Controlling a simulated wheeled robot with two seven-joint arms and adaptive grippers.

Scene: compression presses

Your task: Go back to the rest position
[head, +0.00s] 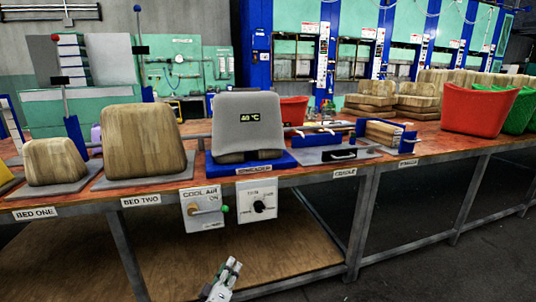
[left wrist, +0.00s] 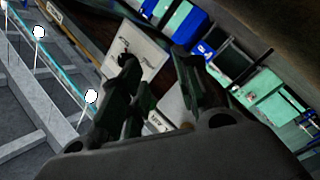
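My left gripper (head: 233,264) shows at the bottom middle of the head view, in front of and below the bench edge. It is pale grey and points up. In the left wrist view its two dark fingers (left wrist: 157,68) stand apart with nothing between them, so it is open and empty. Much of the left arm is outside the head view. My right gripper is not in view.
The long bench (head: 428,150) carries wooden blocks on beds one and two, a grey block (head: 246,122) reading 40 °C, and red and green bins (head: 478,108) at right. A wooden lower shelf (head: 270,250) lies beneath.

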